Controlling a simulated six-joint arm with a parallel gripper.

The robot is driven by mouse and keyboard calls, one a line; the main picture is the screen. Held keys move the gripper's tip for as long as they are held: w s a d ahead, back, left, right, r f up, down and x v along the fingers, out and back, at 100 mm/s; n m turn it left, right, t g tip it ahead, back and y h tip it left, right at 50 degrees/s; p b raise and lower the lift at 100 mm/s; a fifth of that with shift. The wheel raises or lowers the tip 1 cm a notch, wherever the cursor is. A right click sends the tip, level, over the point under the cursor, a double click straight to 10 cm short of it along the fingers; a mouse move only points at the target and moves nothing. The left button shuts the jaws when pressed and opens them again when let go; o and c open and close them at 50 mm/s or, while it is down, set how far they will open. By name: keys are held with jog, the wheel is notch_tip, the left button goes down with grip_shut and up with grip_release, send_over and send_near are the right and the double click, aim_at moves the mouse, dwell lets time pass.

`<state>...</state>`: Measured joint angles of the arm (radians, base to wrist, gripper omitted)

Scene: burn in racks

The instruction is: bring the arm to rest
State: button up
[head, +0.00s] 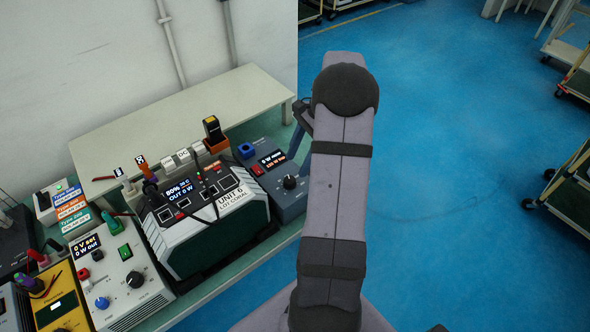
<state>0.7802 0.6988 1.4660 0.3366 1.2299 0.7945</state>
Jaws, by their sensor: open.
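My arm (340,180) rises from the bottom edge of the head view, right of the workbench. It bends at a dark rounded joint (345,90) near the top. My gripper's fingertips do not show, and the arm hides what lies behind it. A small dark part (303,117) shows at the arm's left edge beside the bench; I cannot tell whether it belongs to the wrist or gripper. No held object shows.
The green bench (200,318) at left carries a power unit marked UNIT 6 (205,225), a white supply (118,280), a yellow meter (62,312) and a blue-grey box (275,180). A raised shelf (150,125) stands behind. Blue floor (450,150) is clear at right; carts (565,210) stand beyond.

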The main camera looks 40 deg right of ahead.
jog(key=shift+s+d+r, duration=0.1)
jog(key=shift+d+r, duration=0.15)
jog(key=shift+r, duration=0.3)
jog(key=shift+a, duration=0.1)
